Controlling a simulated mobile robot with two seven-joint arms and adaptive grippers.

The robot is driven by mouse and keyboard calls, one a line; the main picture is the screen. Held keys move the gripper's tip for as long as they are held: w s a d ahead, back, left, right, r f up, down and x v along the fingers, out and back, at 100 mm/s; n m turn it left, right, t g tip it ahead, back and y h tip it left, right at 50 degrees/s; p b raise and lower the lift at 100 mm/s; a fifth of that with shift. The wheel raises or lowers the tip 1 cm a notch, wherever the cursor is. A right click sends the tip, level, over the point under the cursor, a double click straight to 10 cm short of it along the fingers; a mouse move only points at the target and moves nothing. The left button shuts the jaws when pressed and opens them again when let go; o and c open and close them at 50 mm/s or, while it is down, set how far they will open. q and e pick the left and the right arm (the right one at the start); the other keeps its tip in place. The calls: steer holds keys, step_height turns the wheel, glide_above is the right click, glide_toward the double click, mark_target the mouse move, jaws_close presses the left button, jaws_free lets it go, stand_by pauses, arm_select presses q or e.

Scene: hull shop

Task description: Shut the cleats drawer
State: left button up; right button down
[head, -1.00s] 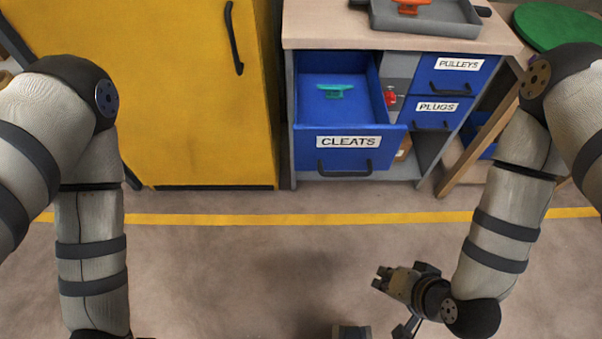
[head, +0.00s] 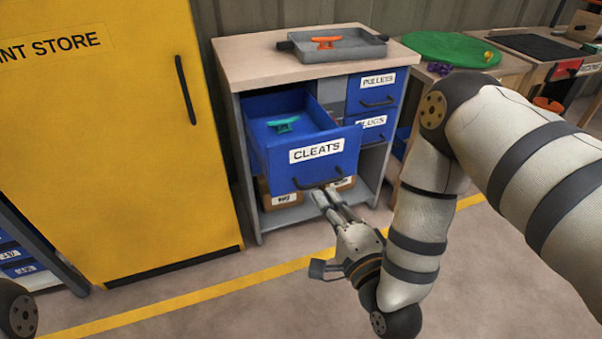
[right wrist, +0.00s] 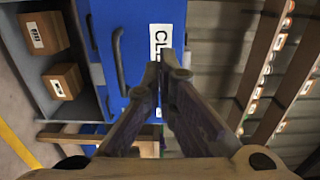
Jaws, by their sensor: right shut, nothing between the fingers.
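The cleats drawer (head: 270,165) is pulled out of the workbench cabinet, with a green cleat (head: 283,124) inside. Its blue front has a CLEATS label (head: 317,151) and a dark handle (head: 320,185). My right gripper (head: 324,194) is shut and empty, its fingertips at the drawer front by the handle. In the right wrist view the shut fingertips (right wrist: 166,62) are in front of the blue front (right wrist: 138,30), next to the label (right wrist: 159,42). I cannot tell whether they touch. My left gripper is out of view.
The pulleys drawer (head: 365,92) and plugs drawer (head: 374,122) are shut on the right. Cardboard boxes (head: 283,200) sit on the shelf below. A grey tray (head: 340,52) with a red cleat (head: 325,42) lies on top. A yellow cabinet (head: 110,150) stands left.

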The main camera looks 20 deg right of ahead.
mark_target(299, 156)
steer(key=w, duration=1)
steer(key=shift+a, duration=0.2)
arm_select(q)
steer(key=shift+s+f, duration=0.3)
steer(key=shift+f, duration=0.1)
arm_select(e)
steer(key=shift+w, duration=0.7)
